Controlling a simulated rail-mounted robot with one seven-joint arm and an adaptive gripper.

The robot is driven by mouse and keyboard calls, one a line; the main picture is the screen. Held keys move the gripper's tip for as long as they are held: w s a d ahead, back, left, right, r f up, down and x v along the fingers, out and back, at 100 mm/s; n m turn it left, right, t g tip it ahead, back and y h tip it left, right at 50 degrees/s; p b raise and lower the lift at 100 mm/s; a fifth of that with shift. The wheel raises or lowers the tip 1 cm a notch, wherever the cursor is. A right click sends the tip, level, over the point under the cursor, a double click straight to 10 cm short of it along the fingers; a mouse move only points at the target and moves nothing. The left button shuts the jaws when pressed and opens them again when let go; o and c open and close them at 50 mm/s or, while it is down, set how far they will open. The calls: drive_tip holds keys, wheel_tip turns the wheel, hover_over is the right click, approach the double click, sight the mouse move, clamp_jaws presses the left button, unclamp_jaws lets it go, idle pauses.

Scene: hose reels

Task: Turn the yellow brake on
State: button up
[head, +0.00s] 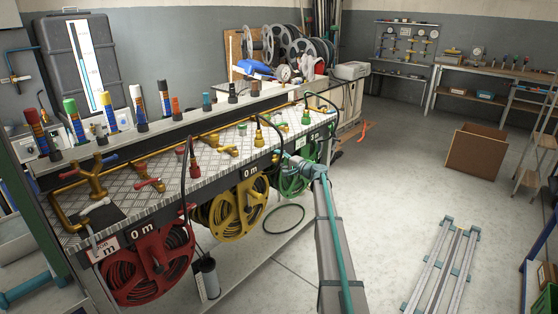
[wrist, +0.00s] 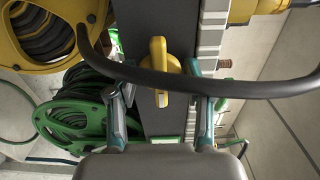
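The yellow brake (wrist: 158,62) is a small rounded lever on the dark front rail, seen in the wrist view. A black hose crosses in front of its middle. My gripper (wrist: 160,82) is open, with one finger on each side of the brake and a gap on both sides. In the head view my gripper (head: 287,160) is at the rail between the yellow reel (head: 232,208) and the green reel (head: 296,176). The brake is hard to make out there. The yellow reel also shows at upper left in the wrist view (wrist: 60,52).
A black hose (wrist: 190,84) arcs across the space between my fingers. The red reel (head: 150,265) hangs at the left end of the bench. Brass fittings and valves crowd the checkered bench top (head: 215,160). The floor at right is mostly open.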

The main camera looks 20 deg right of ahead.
drive_tip(key=shift+o, duration=0.6)
drive_tip(key=shift+s, duration=0.1)
drive_tip(key=v, duration=1.2)
drive_tip(key=shift+d, duration=0.1)
